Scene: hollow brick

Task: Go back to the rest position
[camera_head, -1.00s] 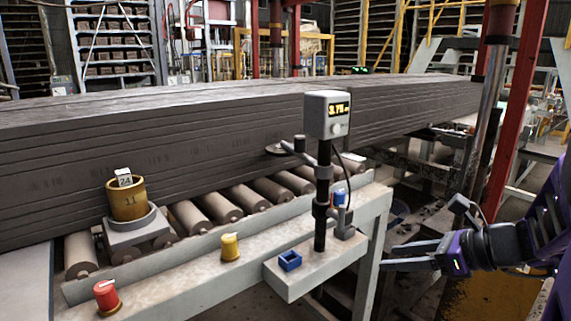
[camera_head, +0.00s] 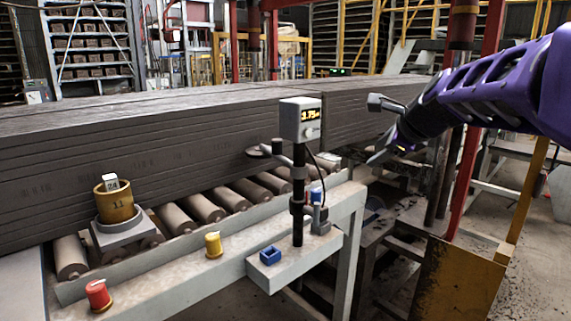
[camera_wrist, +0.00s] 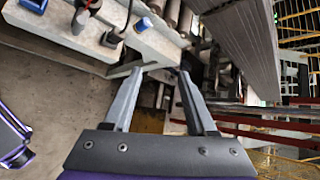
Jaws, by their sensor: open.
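My gripper (camera_head: 376,158) shows in the head view at the right, to the right of the display post and by the end of the clay slab. It points down and to the left, and part of it is hard to make out against the dark machinery. In the wrist view my gripper (camera_wrist: 160,72) has its two grey fingers spread apart with nothing between them. The end of the roller table and the floor show beyond the fingertips.
A long grey clay slab (camera_head: 150,145) lies on rollers. A display unit (camera_head: 302,120) on a black post stands near my gripper. A red column (camera_head: 463,180) stands behind.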

